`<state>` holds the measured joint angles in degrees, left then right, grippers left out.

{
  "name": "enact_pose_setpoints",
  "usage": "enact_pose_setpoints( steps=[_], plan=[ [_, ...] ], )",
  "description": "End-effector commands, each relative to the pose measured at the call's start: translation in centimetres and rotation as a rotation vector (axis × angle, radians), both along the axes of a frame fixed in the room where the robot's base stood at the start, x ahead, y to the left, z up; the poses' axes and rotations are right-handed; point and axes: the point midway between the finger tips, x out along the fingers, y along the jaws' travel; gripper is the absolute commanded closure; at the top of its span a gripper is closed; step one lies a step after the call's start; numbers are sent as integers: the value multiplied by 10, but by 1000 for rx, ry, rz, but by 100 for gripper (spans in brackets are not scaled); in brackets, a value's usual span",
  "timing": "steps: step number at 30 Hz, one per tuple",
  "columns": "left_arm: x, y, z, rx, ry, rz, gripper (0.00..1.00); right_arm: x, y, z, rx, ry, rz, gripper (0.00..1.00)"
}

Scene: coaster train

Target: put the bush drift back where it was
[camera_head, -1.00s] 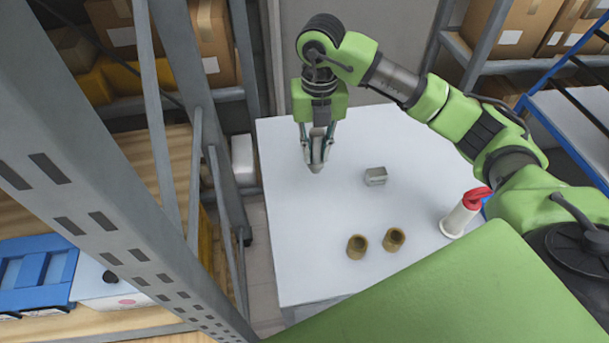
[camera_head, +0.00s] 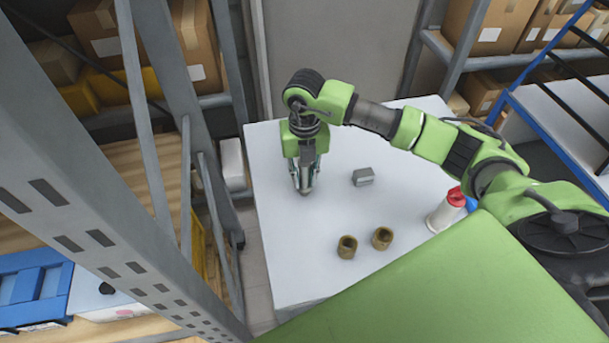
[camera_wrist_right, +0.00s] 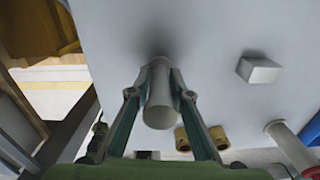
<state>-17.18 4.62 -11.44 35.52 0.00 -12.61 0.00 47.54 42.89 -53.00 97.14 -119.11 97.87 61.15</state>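The bush drift shows in the right wrist view as a pale grey cylinder (camera_wrist_right: 159,98) between the fingers of my right gripper (camera_wrist_right: 160,82). The fingers press on both sides of it. In the head view my right gripper (camera_head: 304,184) points down over the left part of the white table (camera_head: 330,220). The drift is mostly hidden there by the fingers. Its far end is close to the tabletop, with a dark shadow around it; I cannot tell whether it touches. My left gripper is not in view.
A small grey metal block (camera_head: 363,177) lies right of the gripper. Two brass bushes (camera_head: 347,247) (camera_head: 382,238) stand nearer the front. A white cylinder with a red top (camera_head: 447,210) stands at the right, beside something blue. A grey rack post (camera_head: 110,190) is at left.

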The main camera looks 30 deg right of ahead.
Motion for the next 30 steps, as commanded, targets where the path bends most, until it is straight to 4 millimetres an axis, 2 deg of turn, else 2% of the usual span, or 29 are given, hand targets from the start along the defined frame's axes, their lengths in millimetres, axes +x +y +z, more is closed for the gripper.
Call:
enact_pose_setpoints(
  steps=[14, 15, 19, 27, 30],
  plan=[
    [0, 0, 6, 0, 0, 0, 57, 0, 0, 6, 0, 0, -1, 66],
    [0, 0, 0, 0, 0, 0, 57, 1, 0, 8, 0, -2, -1, 66],
    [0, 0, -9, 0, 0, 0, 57, 1, 0, 29, 0, -5, 1, 66],
    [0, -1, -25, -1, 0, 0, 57, 1, 0, 88, 0, -5, 0, 66],
    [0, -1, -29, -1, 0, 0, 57, 1, 0, 105, 0, -4, 0, 66]
  ],
)
